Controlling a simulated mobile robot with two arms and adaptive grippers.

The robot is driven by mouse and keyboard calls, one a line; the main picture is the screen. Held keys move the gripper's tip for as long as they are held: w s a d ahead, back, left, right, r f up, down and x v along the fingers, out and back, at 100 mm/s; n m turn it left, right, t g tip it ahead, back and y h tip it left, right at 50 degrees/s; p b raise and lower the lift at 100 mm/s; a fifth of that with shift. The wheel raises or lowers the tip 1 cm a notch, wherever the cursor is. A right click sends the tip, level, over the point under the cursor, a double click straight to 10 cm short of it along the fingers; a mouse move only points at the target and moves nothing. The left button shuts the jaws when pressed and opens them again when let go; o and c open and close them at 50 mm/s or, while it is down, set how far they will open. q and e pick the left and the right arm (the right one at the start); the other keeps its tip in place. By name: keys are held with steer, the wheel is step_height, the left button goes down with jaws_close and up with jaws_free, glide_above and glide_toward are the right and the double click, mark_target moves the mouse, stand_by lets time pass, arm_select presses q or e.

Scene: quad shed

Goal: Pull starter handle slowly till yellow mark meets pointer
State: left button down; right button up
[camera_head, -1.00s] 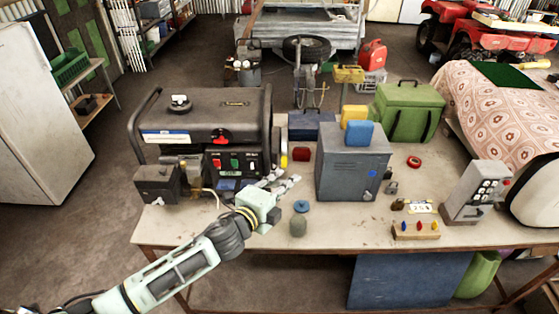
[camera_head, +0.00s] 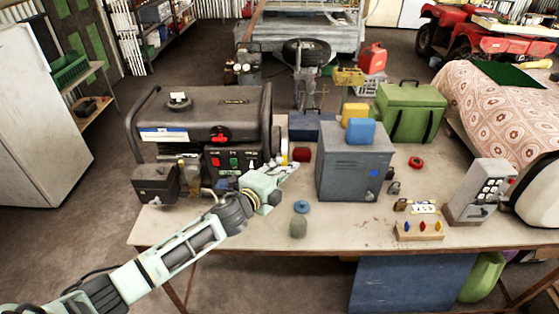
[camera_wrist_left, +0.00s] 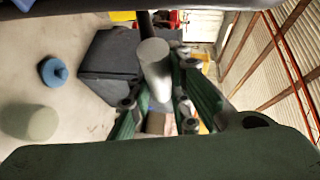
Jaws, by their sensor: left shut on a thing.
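The black generator (camera_head: 205,112) stands at the left of the workbench, its control panel facing me. My left gripper (camera_head: 285,172) is beside the generator's right end, in front of the panel's right edge. In the left wrist view, the gripper (camera_wrist_left: 158,100) is shut on a pale grey cylinder (camera_wrist_left: 153,62), which appears to be the starter handle. A dark bar runs behind it. A small yellow mark (camera_head: 284,160) shows just above the gripper in the head view. I cannot make out the pointer or the cord. My right gripper is not in view.
A grey-blue metal cabinet (camera_head: 353,163) stands close to the right of the gripper. A blue lid (camera_head: 301,206) and a grey-green jar (camera_head: 298,226) stand in front. A keypad box (camera_head: 480,192) is at the right.

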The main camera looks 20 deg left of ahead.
arm_select(q)
steer(key=shift+f, duration=0.4)
steer(key=c, duration=1.6)
jaws_free()
steer(key=shift+r, duration=0.1)
steer(key=shift+c, duration=0.2)
steer(key=shift+o, duration=0.4)
steer(key=shift+r, duration=0.1)
